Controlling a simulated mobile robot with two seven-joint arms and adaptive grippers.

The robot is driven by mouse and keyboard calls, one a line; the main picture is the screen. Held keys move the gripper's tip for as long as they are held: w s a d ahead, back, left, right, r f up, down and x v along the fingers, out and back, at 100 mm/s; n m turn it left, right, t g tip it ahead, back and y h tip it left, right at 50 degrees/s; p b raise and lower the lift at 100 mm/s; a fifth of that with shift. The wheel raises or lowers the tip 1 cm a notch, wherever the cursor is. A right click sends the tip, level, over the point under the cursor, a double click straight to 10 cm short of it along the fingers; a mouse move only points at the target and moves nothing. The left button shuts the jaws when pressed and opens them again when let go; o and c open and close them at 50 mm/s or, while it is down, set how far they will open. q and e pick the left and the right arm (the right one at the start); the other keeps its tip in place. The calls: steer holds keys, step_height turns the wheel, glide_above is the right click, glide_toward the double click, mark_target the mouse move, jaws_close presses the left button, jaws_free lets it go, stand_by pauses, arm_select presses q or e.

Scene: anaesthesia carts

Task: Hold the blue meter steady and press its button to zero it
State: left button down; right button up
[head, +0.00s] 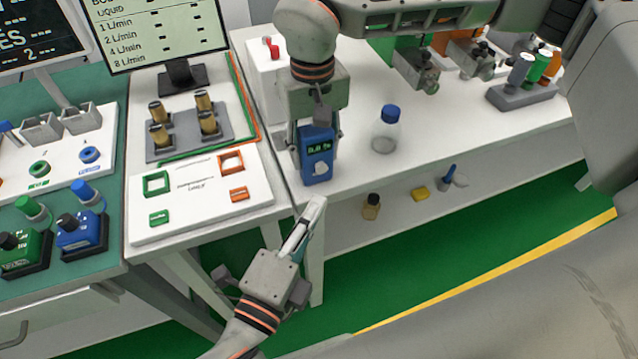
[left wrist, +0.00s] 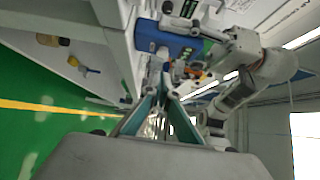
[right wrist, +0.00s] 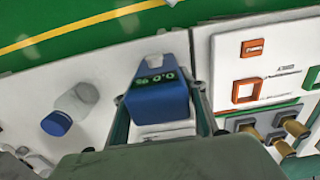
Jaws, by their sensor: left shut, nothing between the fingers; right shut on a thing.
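The blue meter (head: 317,168) is upright at the front edge of the white right-hand bench, with a lit green display and a pale button (head: 321,168) on its face. My right gripper (head: 316,148) comes from above and is shut on the meter's sides. In the right wrist view the meter (right wrist: 158,102) sits between the fingers; its display appears to show 0.0. My left gripper (head: 316,204) is shut and empty, just below and in front of the meter, apart from it. The left wrist view shows the meter (left wrist: 165,40) beyond the closed left fingertips (left wrist: 167,88).
A blue-capped bottle (head: 385,132) stands right of the meter. A white board with coloured square frames (head: 200,195) lies to the left, with brass-topped posts (head: 208,122) behind. A lower shelf (head: 400,207) holds small items. Green floor (head: 420,270) is open in front.

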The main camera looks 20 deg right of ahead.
arm_select(q)
steer(key=v, duration=0.6)
arm_select(e)
steer(key=shift+w, duration=0.15)
arm_select(q)
steer(key=shift+s, duration=0.1)
arm_select(e)
steer(key=o, duration=1.5)
steer(key=shift+r, duration=0.1)
step_height(320, 180, up, 12)
steer(key=shift+f, duration=0.1)
